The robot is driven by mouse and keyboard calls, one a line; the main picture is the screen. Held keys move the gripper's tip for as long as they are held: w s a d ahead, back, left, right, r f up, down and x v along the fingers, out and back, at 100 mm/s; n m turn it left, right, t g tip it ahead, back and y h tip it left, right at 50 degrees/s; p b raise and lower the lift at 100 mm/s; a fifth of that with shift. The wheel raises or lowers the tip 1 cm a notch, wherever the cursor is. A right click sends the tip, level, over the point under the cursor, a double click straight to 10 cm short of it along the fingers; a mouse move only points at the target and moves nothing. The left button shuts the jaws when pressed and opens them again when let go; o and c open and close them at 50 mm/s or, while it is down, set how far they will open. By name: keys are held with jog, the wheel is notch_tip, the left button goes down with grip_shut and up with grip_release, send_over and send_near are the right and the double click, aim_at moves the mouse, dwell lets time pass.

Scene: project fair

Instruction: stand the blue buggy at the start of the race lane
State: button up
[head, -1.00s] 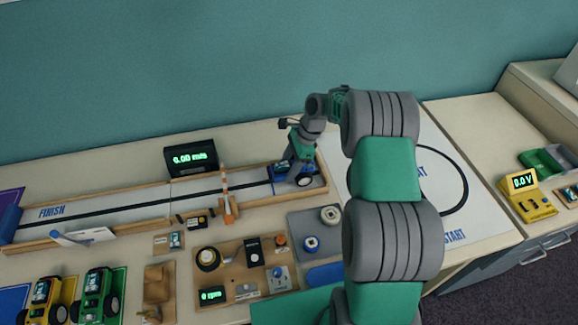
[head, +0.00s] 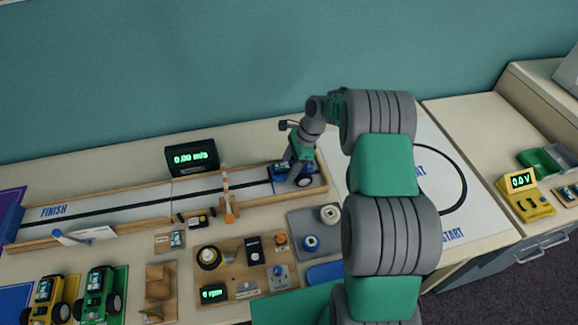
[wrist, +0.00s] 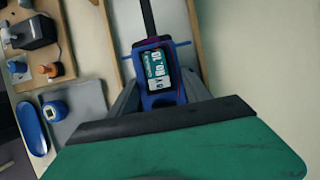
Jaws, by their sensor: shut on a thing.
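The blue buggy (head: 284,171) is at the right end of the race lane (head: 130,207), inside the wooden side rails. In the wrist view the buggy (wrist: 160,97) shows its blue frame and a labelled pack, lined up with the black lane line (wrist: 148,20). My gripper (head: 297,173) is down over the buggy and shut on it. The fingertips are mostly hidden behind the buggy and my own wrist. Whether the wheels touch the lane floor I cannot tell.
A striped barrier post (head: 227,195) stands across the lane left of the buggy. A speed display (head: 191,157) reading 0.00 m/s stands behind the lane. A grey tray (head: 303,227) and a wooden parts board (head: 235,258) lie in front. Yellow (head: 46,300) and green buggies (head: 97,293) stand front left.

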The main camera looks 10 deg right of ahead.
jog(key=o, duration=1.2)
jog(key=shift+r, duration=0.1)
